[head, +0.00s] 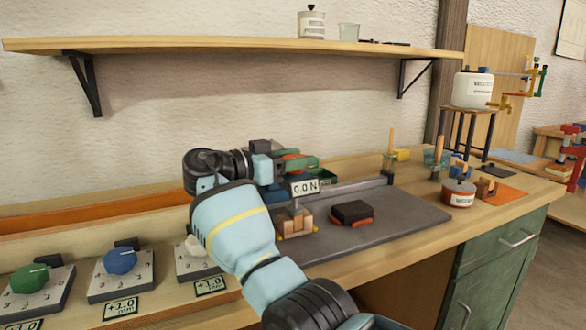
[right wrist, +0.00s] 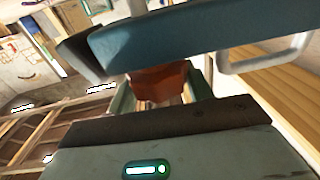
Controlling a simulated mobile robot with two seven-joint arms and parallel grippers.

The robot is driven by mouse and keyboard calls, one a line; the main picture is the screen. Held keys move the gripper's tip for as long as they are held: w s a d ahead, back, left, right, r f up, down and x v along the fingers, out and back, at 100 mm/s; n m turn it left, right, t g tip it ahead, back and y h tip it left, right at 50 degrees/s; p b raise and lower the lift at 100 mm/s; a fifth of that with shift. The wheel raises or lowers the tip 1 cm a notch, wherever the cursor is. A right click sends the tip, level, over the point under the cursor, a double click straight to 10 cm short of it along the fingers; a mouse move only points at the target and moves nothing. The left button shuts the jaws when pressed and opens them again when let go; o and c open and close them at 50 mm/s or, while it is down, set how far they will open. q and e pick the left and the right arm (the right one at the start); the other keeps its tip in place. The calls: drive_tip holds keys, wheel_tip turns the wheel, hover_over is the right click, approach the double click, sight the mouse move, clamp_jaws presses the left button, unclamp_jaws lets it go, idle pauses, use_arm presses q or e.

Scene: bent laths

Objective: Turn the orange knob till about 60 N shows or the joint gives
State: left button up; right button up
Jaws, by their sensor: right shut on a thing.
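The orange knob (right wrist: 158,84) shows in the right wrist view between the two fingers of my right gripper, partly hidden by them. In the head view my right gripper (head: 284,165) is above the test plate, shut on the knob, which is mostly hidden there. A small readout (head: 305,187) in front of it shows 0.0 N. Below the readout a light wooden joint piece (head: 295,221) stands on the dark grey plate (head: 390,222). It looks whole, though my arm is close in front of it. My left gripper is not in view.
A black block on red pieces (head: 352,212) lies right of the joint. Green (head: 30,278) and blue (head: 120,261) knobs on grey dial panels stand at the left, with a pale knob (head: 196,246) beside my arm. A tin (head: 459,192) and clamps stand at the right. A shelf (head: 220,45) hangs above.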

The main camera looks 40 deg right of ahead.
drive_tip(key=shift+r+m+g+b, duration=0.15)
drive_tip(key=shift+m+g+b, duration=0.5)
drive_tip(key=shift+g, duration=0.25)
drive_tip(key=o, duration=1)
drive_tip(key=shift+c, duration=0.2)
